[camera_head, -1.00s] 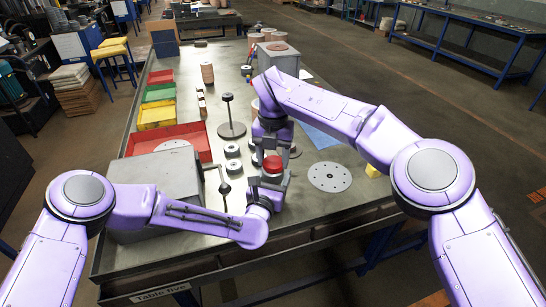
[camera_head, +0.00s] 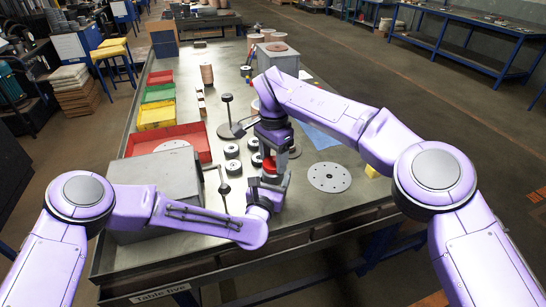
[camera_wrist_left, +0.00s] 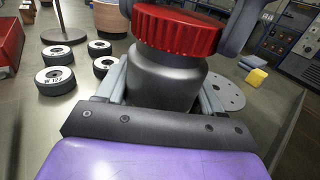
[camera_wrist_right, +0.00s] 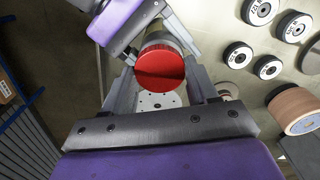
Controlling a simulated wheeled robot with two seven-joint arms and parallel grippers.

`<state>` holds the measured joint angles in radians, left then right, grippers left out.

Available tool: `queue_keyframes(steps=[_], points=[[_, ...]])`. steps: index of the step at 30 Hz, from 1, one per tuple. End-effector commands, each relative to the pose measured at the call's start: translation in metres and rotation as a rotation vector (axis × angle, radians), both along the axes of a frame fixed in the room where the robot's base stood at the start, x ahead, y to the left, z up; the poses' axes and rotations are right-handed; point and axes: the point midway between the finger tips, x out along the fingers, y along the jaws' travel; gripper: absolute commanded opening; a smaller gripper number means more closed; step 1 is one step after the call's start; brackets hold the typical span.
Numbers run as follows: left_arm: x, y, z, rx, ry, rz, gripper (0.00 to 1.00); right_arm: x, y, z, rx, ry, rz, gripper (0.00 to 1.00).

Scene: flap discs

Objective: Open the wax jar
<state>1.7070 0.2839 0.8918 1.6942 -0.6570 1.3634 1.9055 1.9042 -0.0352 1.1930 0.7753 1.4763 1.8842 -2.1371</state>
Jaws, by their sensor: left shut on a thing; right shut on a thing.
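The wax jar has a grey body (camera_wrist_left: 165,78) and a ribbed red lid (camera_wrist_left: 178,28). The lid sits on the body in the left wrist view, and the jar stands upright. My left gripper (camera_head: 266,188) is shut around the body from the near side. My right gripper (camera_head: 272,160) is above the jar, shut on the red lid (camera_head: 270,164), which it partly hides in the head view.
A grey box (camera_head: 152,185) stands left of the jar and a perforated disc (camera_head: 330,177) lies to its right. Several small black-and-white wheels (camera_head: 232,151) and a rod stand (camera_head: 228,131) are at its left. A red tray (camera_head: 160,141) is farther left.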

Motion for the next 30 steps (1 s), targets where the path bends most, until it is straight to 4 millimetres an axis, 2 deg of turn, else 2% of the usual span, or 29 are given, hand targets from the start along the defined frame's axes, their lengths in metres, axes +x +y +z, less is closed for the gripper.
queue_keyframes(steps=[1, 15, 30], points=[[0.000, 0.003, -0.005, 0.002, 0.010, 0.007, 0.00, -0.002, 0.001, -0.001, 0.001, 0.008, -0.001, 0.21], [0.001, 0.004, -0.005, 0.001, 0.009, 0.009, 0.00, -0.002, 0.002, -0.001, 0.002, 0.008, 0.001, 0.21], [0.000, 0.003, -0.005, 0.002, 0.008, 0.007, 0.00, -0.001, 0.001, 0.017, 0.001, 0.003, 0.000, 0.21]])
